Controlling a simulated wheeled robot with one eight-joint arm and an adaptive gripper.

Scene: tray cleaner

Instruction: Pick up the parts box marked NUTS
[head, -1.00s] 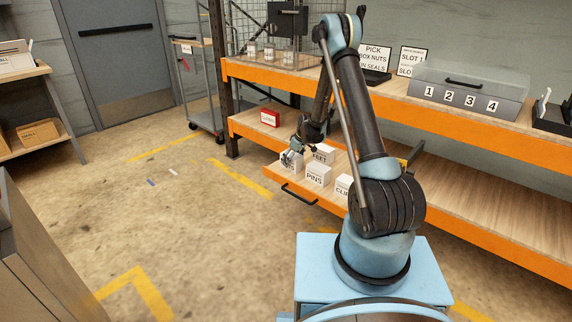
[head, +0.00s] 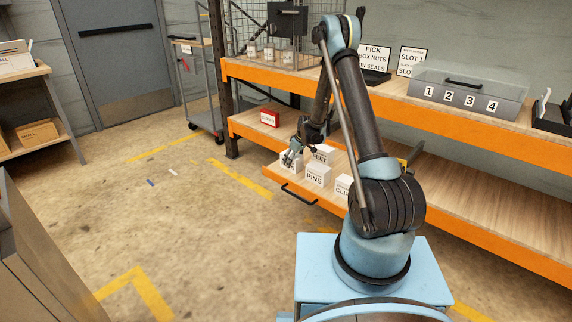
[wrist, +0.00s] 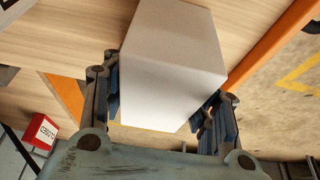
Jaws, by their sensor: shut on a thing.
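My gripper (head: 291,158) is at the back left of the pulled-out lower shelf tray (head: 289,188). In the wrist view my gripper (wrist: 163,98) is shut on a plain white box (wrist: 172,62), with a finger on each side of it. The faces of this box seen in the wrist view carry no label. In the head view its front is mostly hidden by my fingers, so I cannot read a name on it. White boxes marked FEET (head: 323,154), PINS (head: 317,175) and one partly hidden, starting CLI (head: 343,186), stand close to its right.
A red box (head: 270,117) sits on the lower shelf behind; it also shows in the wrist view (wrist: 40,132). The upper shelf carries a sign reading PICK BOX NUTS (head: 375,58) and a numbered case (head: 465,92).

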